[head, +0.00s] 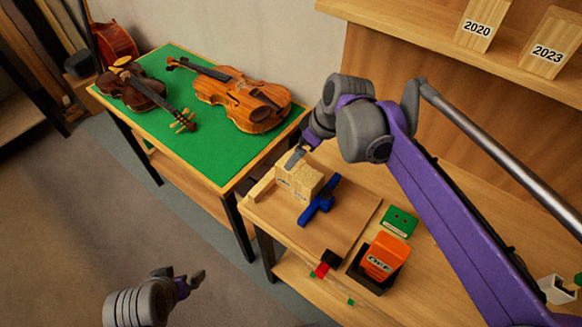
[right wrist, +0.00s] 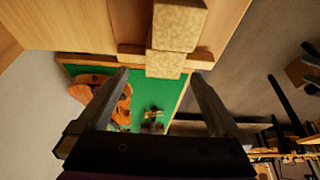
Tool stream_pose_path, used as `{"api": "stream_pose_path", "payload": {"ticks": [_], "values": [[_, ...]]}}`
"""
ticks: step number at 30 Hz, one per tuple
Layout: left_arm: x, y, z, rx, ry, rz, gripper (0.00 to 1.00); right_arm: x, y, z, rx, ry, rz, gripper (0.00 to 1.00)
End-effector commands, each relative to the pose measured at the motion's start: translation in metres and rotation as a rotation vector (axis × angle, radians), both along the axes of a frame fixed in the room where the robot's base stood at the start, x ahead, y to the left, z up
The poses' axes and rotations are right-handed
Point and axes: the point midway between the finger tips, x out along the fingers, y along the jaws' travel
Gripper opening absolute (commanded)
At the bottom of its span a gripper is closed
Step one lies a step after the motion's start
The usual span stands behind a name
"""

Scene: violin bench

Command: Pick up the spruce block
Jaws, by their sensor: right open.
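A pale wooden block, which looks like the spruce block (head: 300,182), sits on the board on the bench, beside a blue tool. Faint dark marks show on its front. In the right wrist view two pale block faces (right wrist: 178,27) show beyond the fingertips; I cannot tell whether they are one piece or two. My right gripper (head: 297,156) is just above and behind the block in the head view. In the wrist view its fingers (right wrist: 158,78) are wide apart with nothing between them. My left gripper (head: 190,284) is low at the left, over the floor, away from the bench.
The blue tool (head: 318,203) lies close against the block's right side. A wooden strip (head: 262,185) is at its left. An orange box in a black holder (head: 378,263) and a green item (head: 399,222) stand to the right. Violins (head: 245,100) lie on the green table (head: 205,150).

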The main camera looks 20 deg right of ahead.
Motion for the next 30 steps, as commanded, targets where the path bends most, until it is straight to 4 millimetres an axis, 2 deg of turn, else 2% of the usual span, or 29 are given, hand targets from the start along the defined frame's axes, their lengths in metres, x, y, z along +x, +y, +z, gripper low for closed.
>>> {"api": "stream_pose_path", "payload": {"ticks": [3, 10, 18, 27, 30], "values": [[-0.001, 0.000, -0.003, 0.000, 0.001, 0.000, 1.00, 0.006, 0.004, -0.017, 0.000, 0.000, 0.000, 1.00], [-0.001, 0.000, -0.003, 0.000, 0.001, 0.000, 1.00, 0.010, 0.010, -0.033, -0.001, 0.001, 0.001, 1.00], [-0.001, 0.000, -0.005, 0.000, 0.002, 0.000, 1.00, 0.020, 0.023, -0.068, -0.001, 0.001, 0.000, 1.00], [-0.001, 0.000, -0.005, 0.000, 0.002, 0.000, 1.00, 0.022, 0.024, -0.072, -0.001, 0.000, -0.001, 1.00], [-0.001, 0.000, -0.005, 0.000, 0.002, 0.000, 1.00, 0.022, 0.024, -0.072, -0.001, 0.000, -0.001, 0.84]]}}
